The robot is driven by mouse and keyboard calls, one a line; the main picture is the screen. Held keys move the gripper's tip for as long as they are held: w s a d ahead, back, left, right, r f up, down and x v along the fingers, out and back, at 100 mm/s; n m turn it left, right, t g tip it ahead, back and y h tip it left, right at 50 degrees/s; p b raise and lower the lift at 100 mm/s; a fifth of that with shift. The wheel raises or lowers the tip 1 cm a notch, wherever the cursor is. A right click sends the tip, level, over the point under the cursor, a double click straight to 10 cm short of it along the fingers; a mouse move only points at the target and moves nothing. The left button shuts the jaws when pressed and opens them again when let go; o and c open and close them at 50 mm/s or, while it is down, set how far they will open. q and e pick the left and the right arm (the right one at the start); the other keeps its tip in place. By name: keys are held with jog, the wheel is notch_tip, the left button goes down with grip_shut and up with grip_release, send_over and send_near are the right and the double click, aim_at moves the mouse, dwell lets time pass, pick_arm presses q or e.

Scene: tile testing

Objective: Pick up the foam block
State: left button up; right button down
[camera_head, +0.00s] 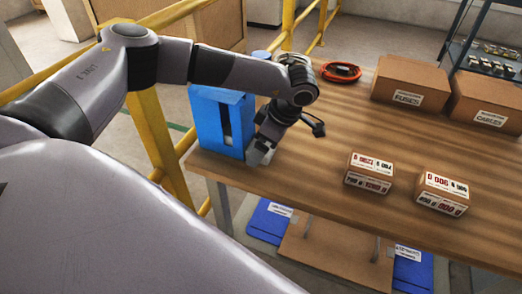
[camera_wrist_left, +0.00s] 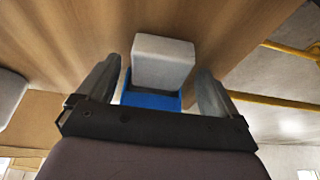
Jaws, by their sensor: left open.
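A light grey block, which looks like the foam block (camera_wrist_left: 163,62), shows in the left wrist view between the two fingers of my left gripper (camera_wrist_left: 157,88). There is a visible gap on each side, and the fingers do not appear to touch it. A blue surface (camera_wrist_left: 150,100) shows beside the block's near end. In the head view my left gripper (camera_head: 263,150) points down at the table's near left edge, just right of a blue upright holder (camera_head: 208,125). There the gripper largely hides the block. My right gripper is in neither view.
Two small labelled boxes, one (camera_head: 369,173) left of the other (camera_head: 442,192), stand right of the gripper on the wooden table (camera_head: 325,140). Larger cartons (camera_head: 410,85) and a red coil (camera_head: 341,71) are behind. A yellow railing (camera_head: 165,140) runs past the left side.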

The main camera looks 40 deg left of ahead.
pick_arm(q)
jog(key=c, duration=1.1)
jog(key=shift+d+r, duration=0.1)
